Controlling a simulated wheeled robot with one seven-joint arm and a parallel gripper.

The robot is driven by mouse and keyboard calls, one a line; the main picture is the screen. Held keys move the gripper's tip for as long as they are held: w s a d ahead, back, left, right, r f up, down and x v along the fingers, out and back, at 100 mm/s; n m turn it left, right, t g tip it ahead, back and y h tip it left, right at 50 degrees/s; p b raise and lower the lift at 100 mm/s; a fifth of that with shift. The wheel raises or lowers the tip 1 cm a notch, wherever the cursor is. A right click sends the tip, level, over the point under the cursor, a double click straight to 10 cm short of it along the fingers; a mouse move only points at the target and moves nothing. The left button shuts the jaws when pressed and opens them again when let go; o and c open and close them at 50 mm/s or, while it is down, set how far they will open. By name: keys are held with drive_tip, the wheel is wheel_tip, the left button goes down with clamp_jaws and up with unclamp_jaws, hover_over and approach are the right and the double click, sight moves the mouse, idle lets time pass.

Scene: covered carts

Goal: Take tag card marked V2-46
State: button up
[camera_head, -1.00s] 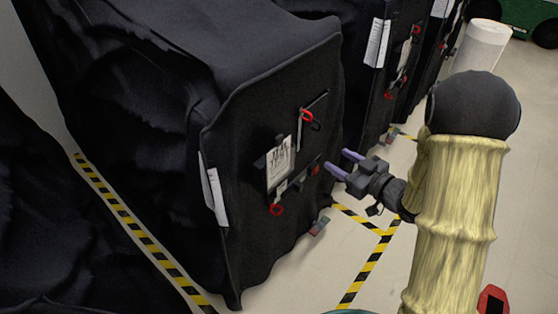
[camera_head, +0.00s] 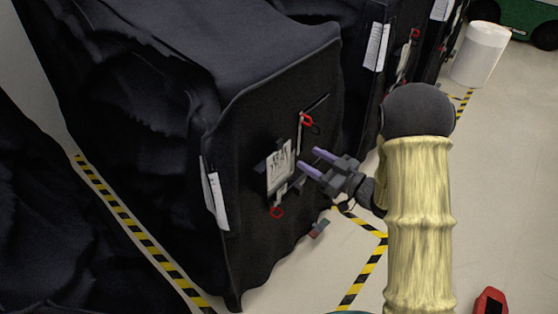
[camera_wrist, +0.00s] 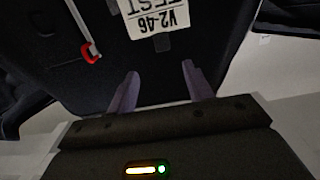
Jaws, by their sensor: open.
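The white tag card (camera_head: 280,168) hangs on the front face of the black covered cart (camera_head: 245,215). In the wrist view the card (camera_wrist: 157,17) appears upside down at the top, reading V2-46 and TEST, and its upper part is cut off by the frame. A dark clip (camera_wrist: 163,42) sits at its edge. My gripper (camera_head: 310,162) is open and empty, just right of the card and apart from it. In the wrist view its two purple fingers (camera_wrist: 160,90) point toward the cart face, with the card beyond them.
Red-handled fittings (camera_head: 307,119) sit above and below the card, and one shows left in the wrist view (camera_wrist: 89,52). White sheets (camera_head: 214,192) hang at the cart's left edge. More covered carts stand behind.

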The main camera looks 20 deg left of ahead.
sight(281, 144)
drive_tip(key=p+x, duration=0.1)
drive_tip(key=x, duration=0.5)
drive_tip(key=shift+w+a+p, duration=0.1)
drive_tip(key=shift+a+p, duration=0.15)
drive_tip(key=shift+p, duration=0.05)
drive_tip(key=p+x, duration=0.2)
drive_tip(key=x, duration=0.3)
drive_tip(key=shift+a+f, duration=0.1)
drive_tip(key=shift+a, duration=0.1)
clamp_jaws()
